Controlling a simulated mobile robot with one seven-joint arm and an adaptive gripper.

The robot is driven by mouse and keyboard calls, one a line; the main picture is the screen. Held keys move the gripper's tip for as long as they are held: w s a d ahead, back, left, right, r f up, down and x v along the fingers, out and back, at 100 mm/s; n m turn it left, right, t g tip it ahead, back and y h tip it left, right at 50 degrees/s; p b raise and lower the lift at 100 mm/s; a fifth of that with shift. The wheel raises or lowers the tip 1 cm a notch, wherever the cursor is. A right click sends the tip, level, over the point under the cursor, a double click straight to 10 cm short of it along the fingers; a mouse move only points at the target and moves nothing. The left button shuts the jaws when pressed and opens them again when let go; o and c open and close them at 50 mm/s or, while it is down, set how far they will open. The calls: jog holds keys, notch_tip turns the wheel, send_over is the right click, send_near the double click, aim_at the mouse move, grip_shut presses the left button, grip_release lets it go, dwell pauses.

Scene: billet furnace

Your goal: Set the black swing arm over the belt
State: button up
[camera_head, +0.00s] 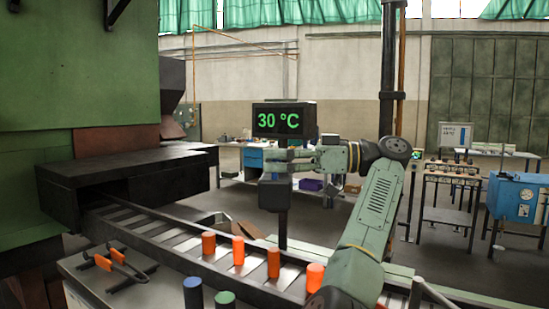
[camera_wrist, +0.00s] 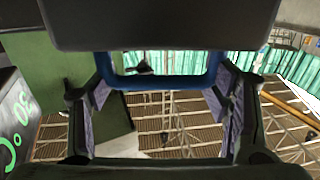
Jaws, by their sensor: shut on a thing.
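The black swing arm (camera_head: 275,195) shows in the head view as a dark block just under my gripper, beyond the conveyor belt (camera_head: 206,268). A dark post stands below it. My gripper (camera_head: 288,160) comes in from the right, its fingers at the top of the dark block. In the wrist view a blue bar (camera_wrist: 165,82) spans between the fingers (camera_wrist: 163,95), and a large dark block (camera_wrist: 150,25) fills the top. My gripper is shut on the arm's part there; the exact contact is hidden.
A black display (camera_head: 284,120) reading 30 °C stands right behind my gripper. Several orange billets (camera_head: 238,251) stand along the belt, which leads into the dark furnace mouth (camera_head: 122,175) at left. Orange-handled tongs (camera_head: 122,263) lie on the table in front.

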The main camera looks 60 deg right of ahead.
jog(key=shift+s+r, duration=0.1)
jog(key=shift+r, duration=0.15)
jog(key=o, duration=1.5)
jog(key=shift+s, duration=0.1)
jog(key=shift+c, duration=0.2)
jog(key=shift+o, duration=1.4)
jog(key=shift+f, duration=0.15)
jog(key=shift+w, duration=0.25)
